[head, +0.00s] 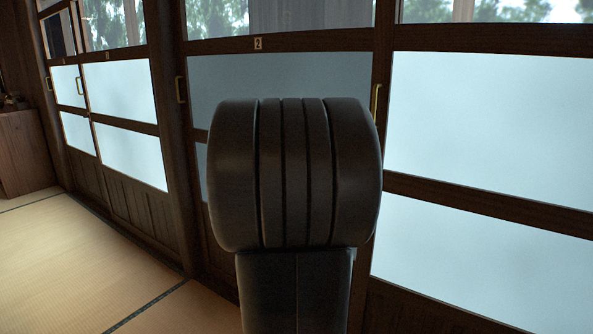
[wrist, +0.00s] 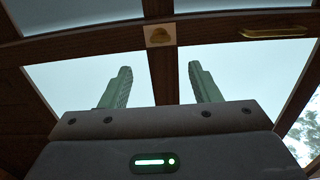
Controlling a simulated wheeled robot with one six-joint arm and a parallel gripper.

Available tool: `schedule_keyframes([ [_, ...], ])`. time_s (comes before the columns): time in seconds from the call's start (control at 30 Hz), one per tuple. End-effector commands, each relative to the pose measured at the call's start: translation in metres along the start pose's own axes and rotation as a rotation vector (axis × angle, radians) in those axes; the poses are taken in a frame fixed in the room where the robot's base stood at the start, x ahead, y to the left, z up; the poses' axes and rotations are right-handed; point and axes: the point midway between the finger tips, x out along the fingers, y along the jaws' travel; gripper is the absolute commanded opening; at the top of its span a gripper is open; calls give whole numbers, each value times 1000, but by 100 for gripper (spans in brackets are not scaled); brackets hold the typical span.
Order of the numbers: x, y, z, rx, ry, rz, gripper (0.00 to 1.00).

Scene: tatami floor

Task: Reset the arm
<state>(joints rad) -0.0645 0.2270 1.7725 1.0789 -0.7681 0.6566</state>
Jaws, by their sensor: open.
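My gripper (wrist: 160,88) shows in the wrist view. Its two greenish fingers stand well apart with nothing between them, so it is open and empty. Behind the fingers the wrist view shows pale panes and dark wooden bars of the sliding doors. In the head view my dark arm fills the middle and hides part of the doors; the gripper itself does not show there.
Wooden sliding doors with frosted panes (head: 487,125) stand close in front, with brass handles (head: 181,90) and a small plate marked 2 (head: 258,44). A wooden cabinet (head: 24,153) stands at the far left. The tatami floor (head: 60,260) at lower left is clear.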

Motion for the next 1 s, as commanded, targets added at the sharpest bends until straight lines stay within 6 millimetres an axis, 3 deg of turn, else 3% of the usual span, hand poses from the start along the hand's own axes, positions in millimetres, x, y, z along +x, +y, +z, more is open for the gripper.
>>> schedule_keyframes([
  [0.07,-18,-2,0,0,-4,0,56],
  [0.2,17,3,-1,-1,3,0,56],
  [0.77,129,2,-1,-3,2,-1,56],
  [1.0,125,-5,0,-305,-1,2,56],
])
